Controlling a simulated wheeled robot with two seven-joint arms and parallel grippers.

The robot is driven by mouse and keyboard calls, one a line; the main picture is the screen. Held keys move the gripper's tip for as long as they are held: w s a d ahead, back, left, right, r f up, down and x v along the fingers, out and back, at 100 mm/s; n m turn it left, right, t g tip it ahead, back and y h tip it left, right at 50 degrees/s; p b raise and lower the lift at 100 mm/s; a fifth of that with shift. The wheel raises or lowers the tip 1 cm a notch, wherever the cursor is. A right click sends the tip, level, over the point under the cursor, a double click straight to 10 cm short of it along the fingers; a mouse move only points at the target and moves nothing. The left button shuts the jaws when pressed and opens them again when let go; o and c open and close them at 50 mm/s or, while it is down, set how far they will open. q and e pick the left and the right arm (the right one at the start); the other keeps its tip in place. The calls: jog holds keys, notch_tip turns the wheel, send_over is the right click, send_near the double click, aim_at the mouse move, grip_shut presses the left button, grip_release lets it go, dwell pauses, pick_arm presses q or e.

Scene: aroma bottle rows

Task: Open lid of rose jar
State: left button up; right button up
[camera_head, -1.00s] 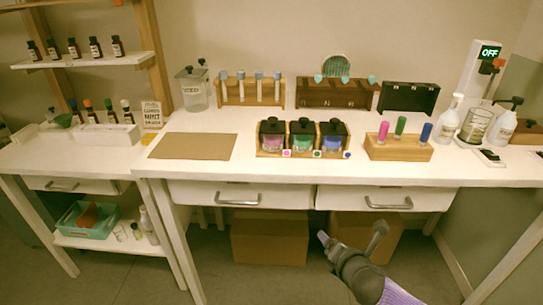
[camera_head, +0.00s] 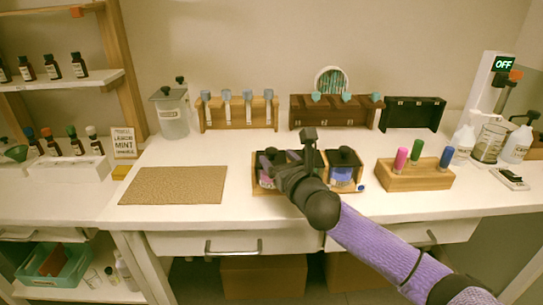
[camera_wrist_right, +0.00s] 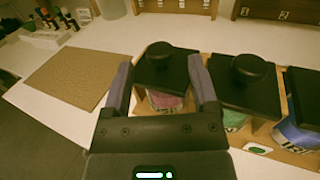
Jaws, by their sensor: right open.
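The rose jar, with pink contents and a black knobbed lid, stands leftmost in the wooden jar rack; it shows in the head view (camera_head: 266,172) and the right wrist view (camera_wrist_right: 167,100). Its lid (camera_wrist_right: 165,68) is on. My right gripper (camera_head: 298,152) is over the rack, and hides the middle jar in the head view. In the wrist view, the open fingers (camera_wrist_right: 162,72) appear on either side of the rose jar's lid. I cannot tell whether they touch it. The green jar (camera_wrist_right: 236,120) and blue jar (camera_head: 342,172) also have lids on.
A brown mat (camera_head: 175,186) lies left of the rack. A wooden block with coloured sticks (camera_head: 415,175) stands to the right. Wooden racks (camera_head: 237,118) and a dark box (camera_head: 412,113) stand behind. The white table's front edge is close below the rack.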

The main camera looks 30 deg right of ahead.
aim_at(274, 155)
jog(key=shift+w+d, duration=0.2)
jog(key=shift+w, duration=1.3)
grip_shut()
